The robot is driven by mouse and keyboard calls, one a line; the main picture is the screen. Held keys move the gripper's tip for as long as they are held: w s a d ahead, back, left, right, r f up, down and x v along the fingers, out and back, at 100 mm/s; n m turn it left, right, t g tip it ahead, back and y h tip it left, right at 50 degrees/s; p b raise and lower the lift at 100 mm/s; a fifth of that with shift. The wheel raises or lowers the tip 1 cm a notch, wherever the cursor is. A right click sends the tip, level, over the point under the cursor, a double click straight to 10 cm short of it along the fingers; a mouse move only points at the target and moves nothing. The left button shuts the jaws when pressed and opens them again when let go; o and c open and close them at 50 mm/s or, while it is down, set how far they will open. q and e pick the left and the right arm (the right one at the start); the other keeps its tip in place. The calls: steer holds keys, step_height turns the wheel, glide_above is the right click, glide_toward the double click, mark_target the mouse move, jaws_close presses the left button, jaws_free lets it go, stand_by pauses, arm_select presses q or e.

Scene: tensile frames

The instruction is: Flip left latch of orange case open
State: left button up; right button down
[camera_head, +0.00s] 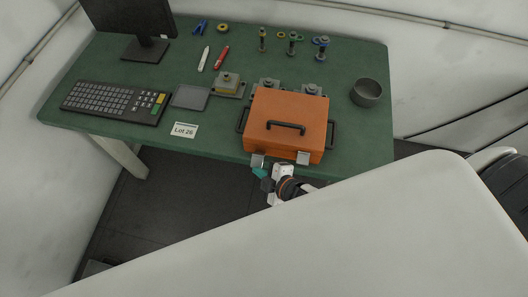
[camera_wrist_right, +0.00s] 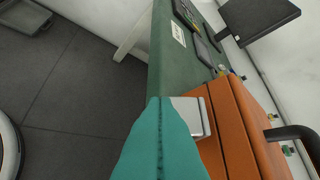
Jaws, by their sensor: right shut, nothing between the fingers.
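The orange case (camera_head: 270,108) sits closed on the green table at its front edge, with a dark handle on its lid. Its left latch (camera_head: 257,160) and right latch (camera_head: 303,158) are silver plates low on the front side. My right gripper (camera_head: 261,173) has teal fingers, shut and empty, just below and in front of the left latch. In the right wrist view the shut fingers (camera_wrist_right: 162,140) partly cover the silver latch (camera_wrist_right: 203,115) beside the orange wall. I cannot tell whether they touch it. My left gripper is not in view.
The green table (camera_head: 215,140) has a keyboard (camera_head: 115,101), a monitor (camera_head: 128,15) and a "Lot 26" card (camera_head: 184,130) on the left. A dark round cup (camera_head: 366,93) stands right of the case. Small fixtures stand behind it.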

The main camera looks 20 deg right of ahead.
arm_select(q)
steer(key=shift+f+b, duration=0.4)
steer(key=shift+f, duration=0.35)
arm_select(e)
steer(key=shift+s+a+f+n+t, duration=0.1)
steer(key=shift+f+n+t, duration=0.05)
steer(key=shift+f, duration=0.3)
steer(key=shift+s+f+n+t, duration=0.1)
steer(key=shift+f+n+t, duration=0.05)
steer(key=shift+f, duration=0.25)
steer(key=shift+w+r, duration=0.1)
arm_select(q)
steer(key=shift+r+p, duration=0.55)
arm_select(e)
steer(key=shift+w+d+r, duration=0.3)
steer(key=shift+w+d, duration=0.1)
steer(key=shift+w, duration=0.1)
